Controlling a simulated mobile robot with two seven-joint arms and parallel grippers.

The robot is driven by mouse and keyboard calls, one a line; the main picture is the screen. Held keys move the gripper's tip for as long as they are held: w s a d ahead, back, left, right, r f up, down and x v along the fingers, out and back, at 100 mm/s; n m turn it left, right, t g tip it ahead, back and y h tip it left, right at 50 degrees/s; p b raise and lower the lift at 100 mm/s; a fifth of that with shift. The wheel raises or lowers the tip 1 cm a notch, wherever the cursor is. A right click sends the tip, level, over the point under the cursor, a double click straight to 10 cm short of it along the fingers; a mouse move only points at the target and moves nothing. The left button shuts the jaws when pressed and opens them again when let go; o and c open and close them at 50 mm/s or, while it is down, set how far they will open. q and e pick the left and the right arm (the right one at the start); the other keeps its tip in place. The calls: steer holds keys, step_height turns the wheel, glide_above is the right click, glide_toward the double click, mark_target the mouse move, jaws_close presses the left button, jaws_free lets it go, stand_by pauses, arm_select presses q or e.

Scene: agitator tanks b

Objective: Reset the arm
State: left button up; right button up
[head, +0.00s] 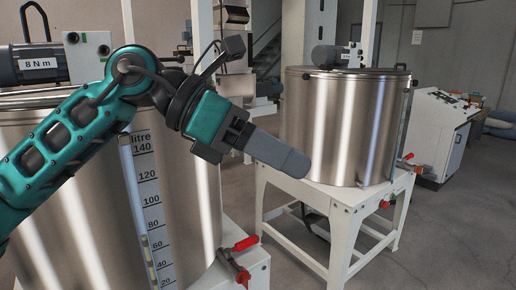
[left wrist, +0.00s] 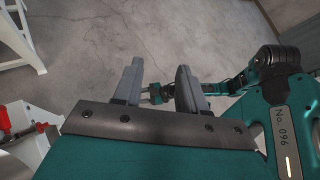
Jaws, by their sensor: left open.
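My left gripper (head: 296,166) reaches in from the left in the head view, its grey fingers pointing right and slightly down. The fingers overlap the lower part of the far steel tank (head: 345,125) in the picture; I see no contact. In the left wrist view my left gripper (left wrist: 158,72) is open, with a clear gap between its two fingers and nothing held. Part of my other arm (left wrist: 235,84) shows beyond the fingers there. Its end is small and partly hidden behind them, so its jaw state is unclear.
A near steel tank (head: 185,200) with a litre scale (head: 148,190) stands behind my left arm. Red-handled valves (head: 245,243) stick out low beside it. The far tank stands on a white frame (head: 345,205). A control console (head: 445,130) is at right. Grey floor (head: 450,225) is clear at front right.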

arm_select(q)
steer(key=w+a+f+m+t+y+p, duration=0.15)
steer(key=a+f+m+t, duration=0.25)
steer(key=f+m+t, duration=0.5)
steer(key=w+a+f+m+t+p, duration=0.1)
steer(key=w+a+f+m+t, duration=0.25)
steer(key=m, duration=0.95)
steer(key=w+a+f+m+t+p, duration=0.15)
steer(key=a+f+m+t, duration=0.25)
steer(key=f+m+t, duration=0.6)
steer(key=s+a+f+n+g+y, duration=0.4)
steer(key=s+f, duration=0.4)
steer(key=f, duration=0.2)
steer(key=s+a+f+n+g+y+p, duration=0.1)
steer(key=s+a+f+n+g+y, duration=0.4)
steer(key=s+f, duration=0.3)
step_height(320, 180, down, 4)
steer(key=shift+r+g, duration=0.25)
steer(key=shift+g, duration=0.5)
arm_select(e)
steer(key=r, duration=0.1)
steer(key=s+d+r, duration=0.1)
steer(key=shift+s+d+r+h, duration=0.15)
steer(key=shift+d+r+h, duration=0.15)
arm_select(q)
steer(key=shift+s, duration=0.1)
